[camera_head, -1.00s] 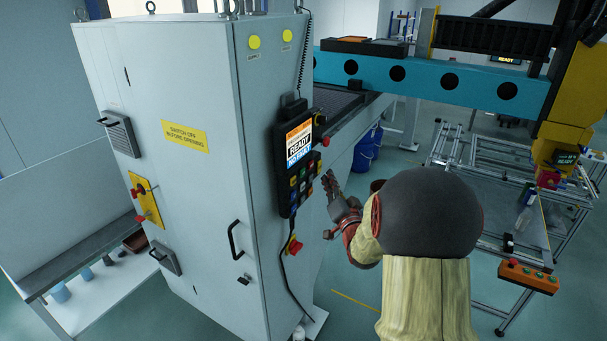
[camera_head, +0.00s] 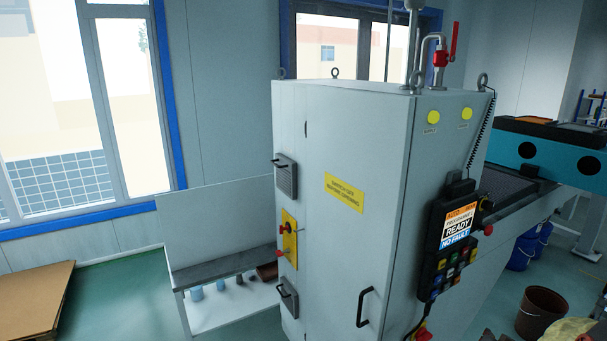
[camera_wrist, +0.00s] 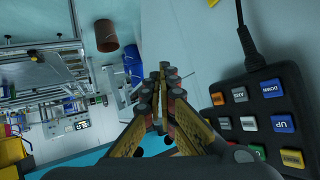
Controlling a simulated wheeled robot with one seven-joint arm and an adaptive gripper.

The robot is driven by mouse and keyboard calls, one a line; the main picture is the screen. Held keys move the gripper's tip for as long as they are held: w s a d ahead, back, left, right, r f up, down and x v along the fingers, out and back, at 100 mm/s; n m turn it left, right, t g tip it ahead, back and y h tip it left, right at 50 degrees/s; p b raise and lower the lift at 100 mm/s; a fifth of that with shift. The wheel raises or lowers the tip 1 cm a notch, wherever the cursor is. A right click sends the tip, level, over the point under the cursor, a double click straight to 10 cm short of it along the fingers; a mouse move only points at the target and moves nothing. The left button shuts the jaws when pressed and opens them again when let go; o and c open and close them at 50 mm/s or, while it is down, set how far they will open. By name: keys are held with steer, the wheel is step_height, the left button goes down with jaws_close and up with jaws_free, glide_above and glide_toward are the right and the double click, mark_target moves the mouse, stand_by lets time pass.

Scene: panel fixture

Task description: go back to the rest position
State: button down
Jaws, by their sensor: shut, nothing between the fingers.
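My gripper (camera_wrist: 163,80) shows in the wrist view with its fingers together and nothing between them. Beside it on the right is the black control pendant (camera_wrist: 247,101) with orange, blue, white and grey buttons; the gripper looks apart from it. In the head view the pendant (camera_head: 437,262) hangs on the side of the grey cabinet (camera_head: 345,240), and its screen reads "READY" and "NO FAULT".
A brown bucket (camera_head: 541,312) stands on the floor right of the cabinet, with blue buckets (camera_head: 522,252) behind it. A low bench (camera_head: 215,268) adjoins the cabinet's left. Flat brown boards (camera_head: 35,298) lie at the far left. Floor between boards and bench is clear.

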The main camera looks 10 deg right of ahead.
steer(key=s+a+f+n+g+y+b, duration=0.2)
steer(key=s+a+g, duration=0.2)
steer(key=s+a, duration=0.4)
steer(key=s+a+r+n+y+b, duration=0.1)
steer(key=s+a+r+n+b, duration=0.1)
steer(key=a, duration=0.8)
steer(key=s+a+r+n+y+b, duration=0.2)
steer(key=s+a, duration=0.4)
steer(key=a, duration=0.4)
steer(key=s+a+r+n+y+b, duration=0.1)
steer(key=s+a+r+n+b, duration=0.2)
steer(key=a, duration=0.7)
steer(key=shift+s+r+n, duration=0.5)
steer(key=shift+s+r, duration=0.4)
steer(key=shift+s, duration=0.2)
